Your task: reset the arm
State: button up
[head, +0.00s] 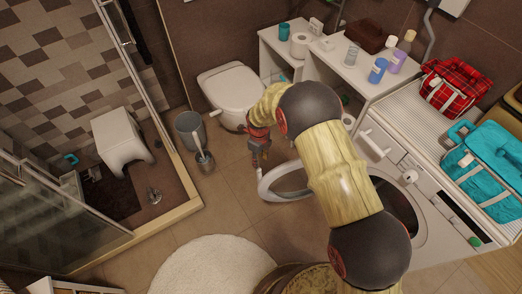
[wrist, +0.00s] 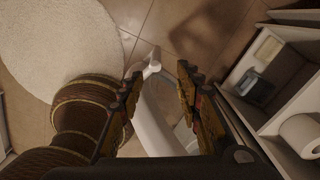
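My arm stretches across the head view from the bottom toward the toilet. My gripper (head: 258,150) points down beside the toilet, left of the washing machine's open round door (head: 268,188). In the wrist view my gripper (wrist: 159,72) has its two fingers well apart, with nothing held between them. The white door (wrist: 158,125) shows below and between the fingers in that view; I cannot tell the exact gap. My arm hides part of the washing machine (head: 420,215) in the head view.
A toilet (head: 232,90), a grey bin (head: 188,128) and a toilet brush (head: 203,160) stand left of my gripper. White shelves (wrist: 292,80) are at right in the wrist view. A round white rug (head: 210,265) lies on the floor; tiles left of my arm are clear.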

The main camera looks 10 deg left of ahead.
jog(key=s+d+r+n+t, duration=0.1)
jog(key=d+r+n, duration=0.2)
jog(key=d+r, duration=0.55)
jog(key=d+r+n+t+p, duration=0.1)
jog(key=d+r+n, duration=0.2)
jog(key=r, duration=1.1)
jog(key=s+d+r+n, duration=0.1)
jog(key=d+r+n, duration=0.2)
jog(key=d+r, duration=0.55)
jog(key=s+d+r+n+t, duration=0.2)
jog(key=s+d+r+n, duration=0.45)
jog(key=r, duration=0.55)
jog(key=s+d+r+n, duration=0.2)
jog(key=s+d, duration=0.2)
jog(key=s, duration=0.4)
jog(key=s+d+r+n+t+p, duration=0.1)
jog(key=s+d+r+n, duration=0.1)
jog(key=s, duration=0.7)
jog(key=shift+d+n+t+p, duration=0.3)
jog(key=shift+d+n, duration=0.55)
jog(key=shift+d, duration=0.2)
